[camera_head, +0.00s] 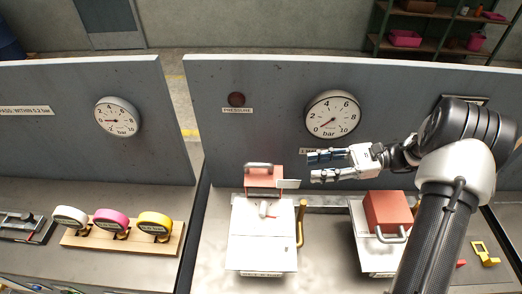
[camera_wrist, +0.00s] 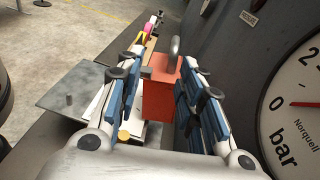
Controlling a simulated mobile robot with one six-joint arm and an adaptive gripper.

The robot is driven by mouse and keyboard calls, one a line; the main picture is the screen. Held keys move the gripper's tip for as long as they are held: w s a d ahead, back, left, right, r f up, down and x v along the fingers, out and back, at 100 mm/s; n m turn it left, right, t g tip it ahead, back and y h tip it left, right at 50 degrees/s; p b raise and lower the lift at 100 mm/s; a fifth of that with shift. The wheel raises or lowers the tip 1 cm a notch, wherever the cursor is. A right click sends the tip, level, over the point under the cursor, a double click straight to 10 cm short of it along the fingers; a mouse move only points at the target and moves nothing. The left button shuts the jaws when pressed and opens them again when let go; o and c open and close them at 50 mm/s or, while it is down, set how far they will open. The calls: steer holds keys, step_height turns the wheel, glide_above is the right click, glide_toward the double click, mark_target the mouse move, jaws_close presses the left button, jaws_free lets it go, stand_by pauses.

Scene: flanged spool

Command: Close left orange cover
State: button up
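The left orange cover (camera_head: 264,180) stands raised at the back of the left white box (camera_head: 262,247), with its grey handle (camera_head: 258,164) on top. A small pale part (camera_head: 267,209) shows on the box in front of it. My gripper (camera_head: 313,166) is open and empty, to the right of the cover and pointing left towards it. In the wrist view the orange cover (camera_wrist: 160,98) and its handle (camera_wrist: 175,47) appear ahead, between my two spread fingers (camera_wrist: 163,75). I see no contact.
A second orange cover (camera_head: 388,210) sits lowered on the right white box (camera_head: 372,262). A yellow lever (camera_head: 301,225) stands beside the left box. The grey panel with a gauge (camera_head: 333,115) is close behind my gripper.

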mark_target(268, 165)
steer(key=shift+m+t+y, duration=0.7)
steer(key=shift+m+y, duration=0.1)
steer(key=a, duration=0.5)
steer(key=w+a+f, duration=0.1)
steer(key=a, duration=0.4)
steer(key=w+a+f, duration=0.1)
steer(key=a, duration=0.4)
steer(key=shift+w+a+p, duration=0.1)
steer(key=shift+a+p, duration=0.2)
steer(key=shift+c, duration=0.4)
jaws_close()
